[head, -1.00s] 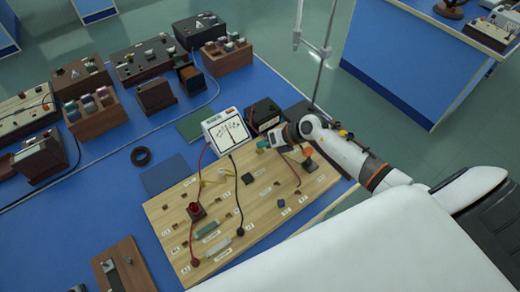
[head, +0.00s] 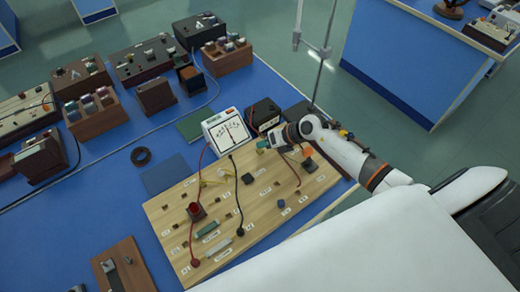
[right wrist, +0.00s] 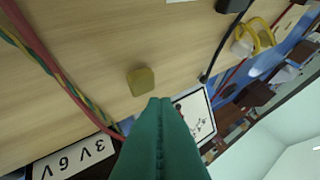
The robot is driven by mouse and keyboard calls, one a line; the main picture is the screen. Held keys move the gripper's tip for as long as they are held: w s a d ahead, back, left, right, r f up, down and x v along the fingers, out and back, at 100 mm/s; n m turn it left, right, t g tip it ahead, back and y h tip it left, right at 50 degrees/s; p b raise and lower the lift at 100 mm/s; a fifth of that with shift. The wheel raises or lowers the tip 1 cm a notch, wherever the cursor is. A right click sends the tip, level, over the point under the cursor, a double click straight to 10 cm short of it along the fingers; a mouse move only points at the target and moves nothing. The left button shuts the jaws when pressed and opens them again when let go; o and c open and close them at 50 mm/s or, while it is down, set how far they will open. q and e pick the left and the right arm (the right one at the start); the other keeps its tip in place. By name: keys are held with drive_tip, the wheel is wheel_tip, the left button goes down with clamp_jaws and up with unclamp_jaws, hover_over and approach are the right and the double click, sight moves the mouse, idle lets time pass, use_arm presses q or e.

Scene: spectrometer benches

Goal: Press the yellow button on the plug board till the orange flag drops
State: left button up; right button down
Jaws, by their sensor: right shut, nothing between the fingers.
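The wooden plug board (head: 262,228) lies on the blue bench. In the right wrist view the yellow button (right wrist: 141,81) is a small, dull yellow rounded square on the bare wood (right wrist: 100,45). My right gripper (head: 262,144) is shut and empty over the board's far edge. Its teal fingertips (right wrist: 160,103) show just below the button in the wrist view; I cannot tell whether they touch it. In the head view I cannot make out the button near the gripper. A small orange piece (head: 307,152), possibly the flag, shows beside my right arm. My left gripper is not in view.
A white meter (head: 226,130) and a black box (head: 263,113) stand at the board's far edge, close to the gripper. Red and black leads cross the board; a red lead (right wrist: 50,60) runs beside the button. A metal stand (head: 318,75) rises behind.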

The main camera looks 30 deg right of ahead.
sight(264, 151)
drive_tip(key=shift+f, duration=0.1)
idle(0.3)
drive_tip(key=shift+f, duration=0.35)
drive_tip(key=shift+f+b, duration=0.45)
drive_tip(key=shift+b, duration=0.1)
idle(0.4)
drive_tip(key=shift+r, duration=0.15)
idle(0.3)
drive_tip(key=shift+r+p, duration=0.75)
drive_tip(key=shift+p, duration=0.15)
wheel_tip(264, 151, up, 5)
drive_tip(key=p, duration=0.5)
drive_tip(key=shift+r, duration=0.1)
